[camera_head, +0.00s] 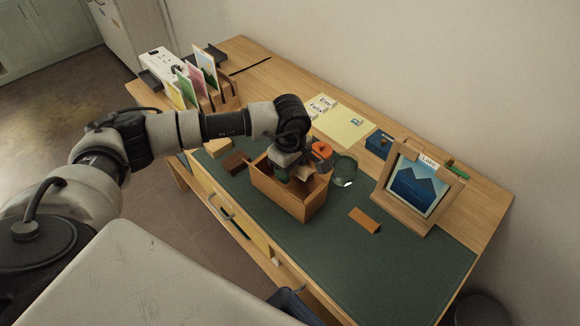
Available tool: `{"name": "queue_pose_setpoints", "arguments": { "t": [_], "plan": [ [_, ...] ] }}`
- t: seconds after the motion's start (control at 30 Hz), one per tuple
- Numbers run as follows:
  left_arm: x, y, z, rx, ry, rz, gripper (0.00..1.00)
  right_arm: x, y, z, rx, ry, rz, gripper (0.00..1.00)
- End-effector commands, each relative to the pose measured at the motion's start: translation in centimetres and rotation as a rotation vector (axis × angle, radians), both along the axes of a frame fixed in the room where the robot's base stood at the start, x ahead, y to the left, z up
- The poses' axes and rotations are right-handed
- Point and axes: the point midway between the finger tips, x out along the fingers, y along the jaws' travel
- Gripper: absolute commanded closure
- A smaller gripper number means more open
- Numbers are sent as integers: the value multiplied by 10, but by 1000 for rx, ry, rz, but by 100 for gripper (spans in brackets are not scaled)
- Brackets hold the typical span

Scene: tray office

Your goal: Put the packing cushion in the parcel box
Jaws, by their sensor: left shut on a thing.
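The parcel box (288,197) is an open brown box standing on the dark green desk mat. My left gripper (292,171) points down into the box's open top from above. It is shut on a tan, crumpled-looking thing (304,173), which seems to be the packing cushion. The gripper and the box walls hide much of it. I cannot tell whether it touches the box floor. Something small and green shows beside the fingers. My right gripper is not in view.
A glass (344,171) and an orange object (321,150) stand close behind the box. A dark brown block (236,163) is to its left. An orange-brown block (365,220) and a framed picture (418,187) are to its right. The front right of the mat (400,277) is clear.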

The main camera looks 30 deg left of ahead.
Motion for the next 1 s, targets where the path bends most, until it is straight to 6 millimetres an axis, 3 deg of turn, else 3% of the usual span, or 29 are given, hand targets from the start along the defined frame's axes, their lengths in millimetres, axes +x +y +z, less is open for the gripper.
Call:
{"name": "queue_pose_setpoints", "arguments": {
  "t": [0.27,0.3,0.5,0.77,0.9,1.0],
  "plan": [
    [0,0,-1,0,0,0,74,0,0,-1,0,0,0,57],
    [0,0,-1,0,0,0,49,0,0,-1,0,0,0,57],
    [0,0,-1,0,0,0,23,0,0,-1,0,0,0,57],
    [0,0,-1,0,0,0,23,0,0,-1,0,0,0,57],
    [0,0,-1,0,0,0,42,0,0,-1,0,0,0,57],
    [0,0,-1,0,0,0,42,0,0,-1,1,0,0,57]
  ]
}}
